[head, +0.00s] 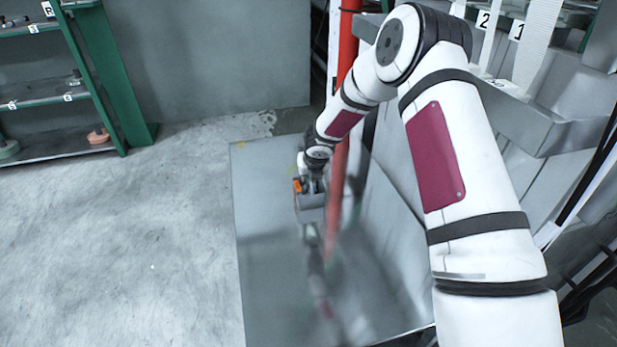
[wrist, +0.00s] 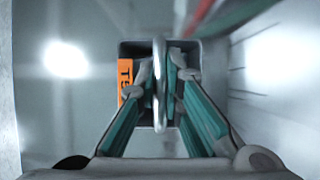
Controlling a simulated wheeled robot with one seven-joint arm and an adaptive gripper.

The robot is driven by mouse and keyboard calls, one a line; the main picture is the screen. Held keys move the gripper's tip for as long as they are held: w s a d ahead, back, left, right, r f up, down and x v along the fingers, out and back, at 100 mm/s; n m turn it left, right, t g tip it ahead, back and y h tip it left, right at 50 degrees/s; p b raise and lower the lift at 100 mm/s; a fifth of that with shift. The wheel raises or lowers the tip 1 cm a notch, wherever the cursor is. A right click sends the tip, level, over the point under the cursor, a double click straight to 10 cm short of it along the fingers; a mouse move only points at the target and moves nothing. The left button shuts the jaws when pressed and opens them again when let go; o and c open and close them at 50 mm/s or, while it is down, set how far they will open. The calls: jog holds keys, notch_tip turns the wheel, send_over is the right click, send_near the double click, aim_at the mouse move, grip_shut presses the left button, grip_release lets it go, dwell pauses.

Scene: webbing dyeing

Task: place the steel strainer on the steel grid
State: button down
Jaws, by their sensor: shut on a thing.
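The steel strainer (wrist: 193,47) looks like a small grey open box with an orange tag (wrist: 125,80) on its left side; the lettering starts with a T. A thin upright steel piece (wrist: 159,60) stands across its middle in the wrist view. My gripper (wrist: 160,88) is shut on this piece, its teal-padded fingers on either side. In the head view, my gripper (head: 314,182) points down with the grey box (head: 311,207) below it, over a shiny steel sheet (head: 275,290). Whether the box touches the sheet is unclear. I cannot make out a separate steel grid.
A red pipe (head: 347,50) stands close behind my arm. White webbing strips and grey metal ledges (head: 540,115) with number tags are at the right. A green shelf rack (head: 105,75) stands at the far left. The concrete floor (head: 130,240) at the left is clear.

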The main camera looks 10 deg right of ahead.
jog(key=c, duration=1.7)
grip_release()
jog(key=shift+f, duration=0.1)
jog(key=shift+s+r+p, duration=0.1)
jog(key=shift+r+p, duration=0.2)
jog(key=shift+r, duration=0.15)
jog(key=p+v, duration=0.3)
jog(key=v, duration=0.8)
jog(key=shift+s+r+p, duration=0.15)
jog(key=shift+r+p, duration=0.05)
jog(key=shift+p, duration=0.1)
